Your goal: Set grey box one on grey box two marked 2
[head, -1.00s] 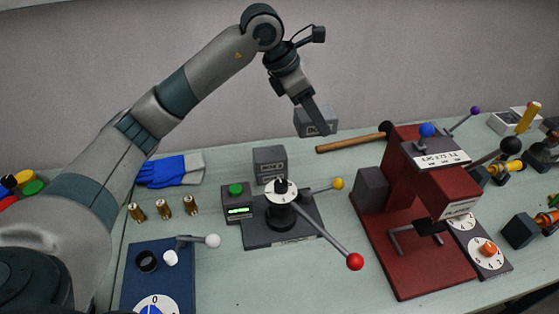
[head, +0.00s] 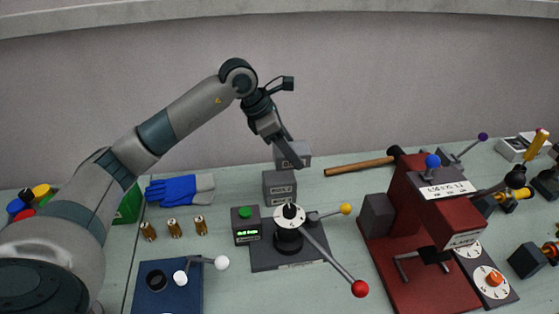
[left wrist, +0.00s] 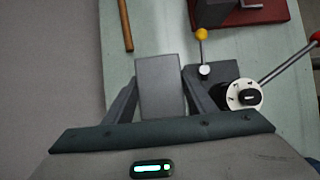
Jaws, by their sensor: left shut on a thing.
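My left gripper (head: 292,158) is shut on a grey box (head: 305,150), taken as grey box one; a finger crosses its front and hides most of its label. The other grey box (head: 280,188) stands on the table behind the black lever base, and its front label is too small to read surely. The held box appears directly above it, slightly to the right, and I cannot tell whether they touch. In the left wrist view the held box (left wrist: 160,86) sits between both fingers and hides what is below. My right gripper is not in view.
The lever base with red and yellow knobs (head: 290,240) stands just in front of the lower box. A green-button unit (head: 246,226) is at its left, a hammer (head: 360,166) at right, and the red press (head: 410,220) further right. Blue gloves (head: 180,189) lie left.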

